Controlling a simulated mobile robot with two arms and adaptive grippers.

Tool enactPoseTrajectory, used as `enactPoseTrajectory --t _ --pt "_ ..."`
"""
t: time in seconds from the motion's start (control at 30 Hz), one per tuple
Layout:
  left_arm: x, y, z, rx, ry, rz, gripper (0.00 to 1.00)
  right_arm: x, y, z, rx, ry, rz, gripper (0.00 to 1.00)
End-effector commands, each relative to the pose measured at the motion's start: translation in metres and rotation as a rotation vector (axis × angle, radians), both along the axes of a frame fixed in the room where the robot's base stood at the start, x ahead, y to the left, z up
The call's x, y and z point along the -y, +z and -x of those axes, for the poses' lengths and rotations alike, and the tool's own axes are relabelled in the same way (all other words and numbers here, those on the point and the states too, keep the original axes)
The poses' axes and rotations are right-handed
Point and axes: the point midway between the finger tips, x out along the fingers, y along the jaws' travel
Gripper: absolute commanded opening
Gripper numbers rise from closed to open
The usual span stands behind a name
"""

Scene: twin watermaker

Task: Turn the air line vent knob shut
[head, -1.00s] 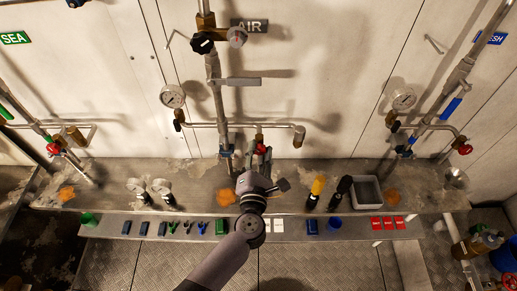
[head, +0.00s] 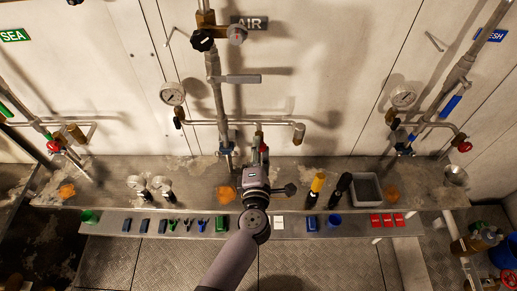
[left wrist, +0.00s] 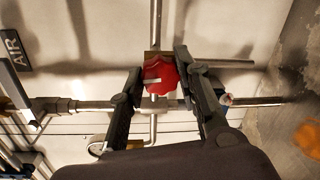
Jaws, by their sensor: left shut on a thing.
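The red, lobed vent knob (left wrist: 160,76) sits on a brass fitting of the air line in the left wrist view. My left gripper (left wrist: 158,80) has one finger on each side of the knob and is shut on it. In the head view my left gripper (head: 261,155) reaches up from below to the short branch under the AIR sign (head: 249,23). There the gripper mostly hides the knob. My right gripper is in neither view.
A pressure gauge (head: 172,94) and a horizontal pipe (head: 205,122) are left of the gripper. A lever handle (head: 243,79) is above. Below, the bench (head: 110,170) holds gauges, an orange-capped tool (head: 316,188) and a grey bin (head: 366,189).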

Motion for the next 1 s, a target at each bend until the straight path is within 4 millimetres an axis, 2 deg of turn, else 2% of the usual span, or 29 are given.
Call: enactPoseTrajectory --t 0.37,0.4,0.67,1.0 --pt "0.0005 -0.0011 0.0006 -0.002 -0.002 -0.003 0.03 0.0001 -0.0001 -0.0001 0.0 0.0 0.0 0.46" --pt "0.0005 -0.0012 0.0005 -0.002 -0.002 -0.003 0.33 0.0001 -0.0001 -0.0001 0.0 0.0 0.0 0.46" --pt "0.0003 -0.0006 0.0003 -0.001 0.0 -0.002 0.5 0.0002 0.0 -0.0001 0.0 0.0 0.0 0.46" --pt "0.0001 -0.0003 0.002 -0.001 0.0 -0.002 0.51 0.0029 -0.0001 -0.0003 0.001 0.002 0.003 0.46"
